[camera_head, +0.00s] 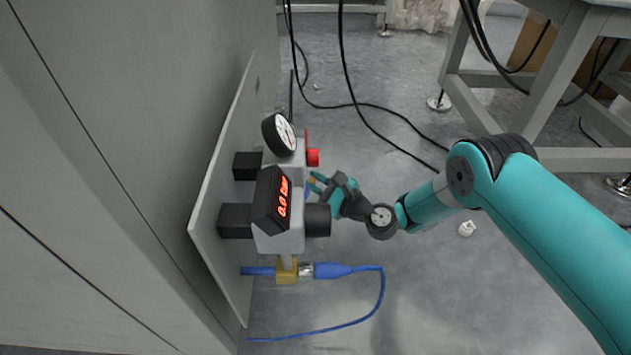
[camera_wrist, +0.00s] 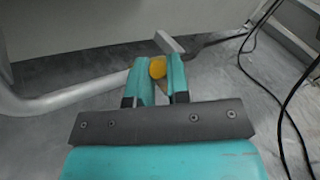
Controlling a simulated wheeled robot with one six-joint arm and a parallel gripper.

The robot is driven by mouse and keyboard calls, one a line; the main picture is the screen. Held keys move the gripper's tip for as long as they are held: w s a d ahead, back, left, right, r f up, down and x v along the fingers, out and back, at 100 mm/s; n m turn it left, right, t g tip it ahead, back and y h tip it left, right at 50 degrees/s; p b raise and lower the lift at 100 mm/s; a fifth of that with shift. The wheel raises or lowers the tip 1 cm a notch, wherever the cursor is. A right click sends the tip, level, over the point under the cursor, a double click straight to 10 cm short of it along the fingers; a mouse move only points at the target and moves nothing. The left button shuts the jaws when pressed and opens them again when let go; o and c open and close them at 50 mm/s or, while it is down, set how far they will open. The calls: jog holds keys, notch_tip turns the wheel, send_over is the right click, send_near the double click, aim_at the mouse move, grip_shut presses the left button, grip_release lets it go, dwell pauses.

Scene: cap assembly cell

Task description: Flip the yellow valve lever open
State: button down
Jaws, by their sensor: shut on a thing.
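The yellow valve lever (camera_wrist: 158,68) shows in the wrist view between the tips of my gripper (camera_wrist: 158,80). The two teal fingers are close around it, and only its rounded yellow end shows clearly. In the head view, my gripper (camera_head: 318,182) reaches in from the right to the valve unit (camera_head: 283,240), just above its black cylinder (camera_head: 317,220). A small bit of yellow (camera_head: 311,181) shows at the fingertips there. Most of the lever is hidden by the fingers and the unit.
The unit is mounted on a light panel (camera_head: 222,190) with a round gauge (camera_head: 279,134), a red knob (camera_head: 313,157) and a display (camera_head: 282,197) reading 0.0. A blue hose (camera_head: 345,269) joins a brass fitting (camera_head: 287,271) below. Black cables hang behind; the floor at right is mostly clear.

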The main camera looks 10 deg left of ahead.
jog(key=f+n+y, duration=0.1)
jog(key=n, duration=0.1)
jog(key=s+f+n+y, duration=0.1)
jog(key=n+y, duration=0.1)
jog(key=f+n+y+p, duration=0.1)
jog(key=n, duration=0.2)
jog(key=shift+s+d+g+y, duration=0.15)
jog(key=shift+s+g+y, duration=0.15)
jog(key=shift+g+y, duration=0.1)
jog(key=shift+n, duration=0.3)
jog(key=c, duration=1.1)
grip_release()
jog(key=shift+d, duration=0.1)
